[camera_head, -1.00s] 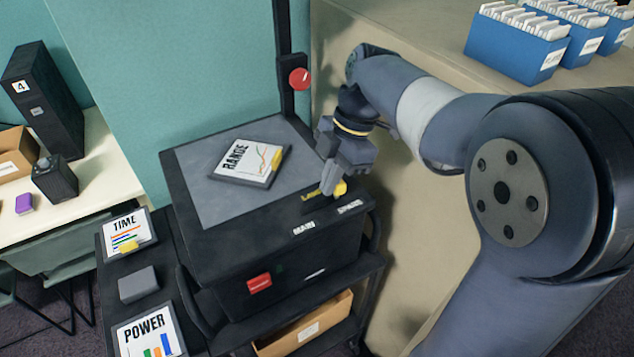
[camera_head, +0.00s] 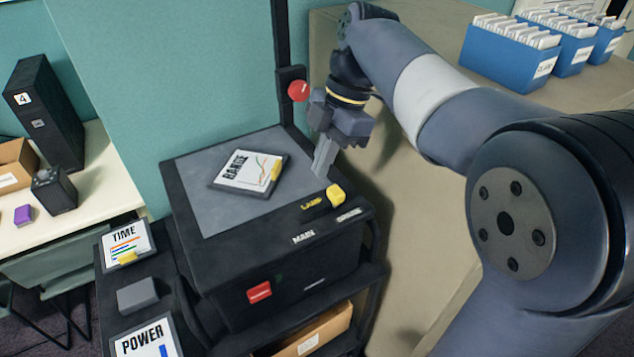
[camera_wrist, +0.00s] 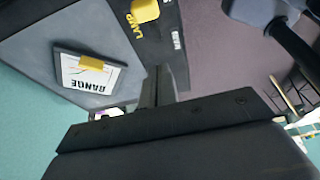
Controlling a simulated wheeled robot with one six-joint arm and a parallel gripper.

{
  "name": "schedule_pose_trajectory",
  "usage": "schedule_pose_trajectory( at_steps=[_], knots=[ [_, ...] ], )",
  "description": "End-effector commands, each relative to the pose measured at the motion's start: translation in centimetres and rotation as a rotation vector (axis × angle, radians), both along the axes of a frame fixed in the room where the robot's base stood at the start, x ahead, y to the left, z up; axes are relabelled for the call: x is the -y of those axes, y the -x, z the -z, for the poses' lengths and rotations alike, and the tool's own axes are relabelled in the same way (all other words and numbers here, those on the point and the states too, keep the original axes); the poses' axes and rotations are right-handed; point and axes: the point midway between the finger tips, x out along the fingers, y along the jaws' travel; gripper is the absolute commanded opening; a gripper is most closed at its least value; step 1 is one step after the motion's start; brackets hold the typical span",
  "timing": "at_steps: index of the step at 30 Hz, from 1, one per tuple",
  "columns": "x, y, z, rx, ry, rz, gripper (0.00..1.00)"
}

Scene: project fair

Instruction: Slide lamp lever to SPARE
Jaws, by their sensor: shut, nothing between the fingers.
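The lamp lever's yellow knob (camera_head: 336,194) stands on the top right of the black projector box (camera_head: 258,215). It sits beside the yellow LAMP label (camera_head: 311,203), at the end nearer the white SPARE label (camera_head: 348,214). The white MAIN label (camera_head: 303,237) is farther left. My gripper (camera_head: 323,164) is shut and empty, just above and behind the knob, apart from it. In the wrist view the knob (camera_wrist: 145,10) shows at the top edge, beyond my shut fingers (camera_wrist: 158,88).
A RANGE card (camera_head: 249,171) lies on the box's grey top. A red knob (camera_head: 298,90) is on the upright post behind. A red switch (camera_head: 260,292) is on the front. TIME (camera_head: 127,244) and POWER (camera_head: 146,338) cards lie on the left shelf. Blue file boxes (camera_head: 510,52) stand back right.

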Motion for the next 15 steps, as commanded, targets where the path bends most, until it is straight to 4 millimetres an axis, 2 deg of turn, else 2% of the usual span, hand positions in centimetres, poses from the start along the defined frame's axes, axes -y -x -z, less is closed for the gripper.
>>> schedule_pose_trajectory(
  at_steps=[6, 15],
  knots=[
    [0.5, -0.4, -1.8, -0.001, -0.001, 0.001, 0.0],
    [0.6, -0.4, -2.0, -0.002, 0.0, 0.0, 0.0]
  ],
)
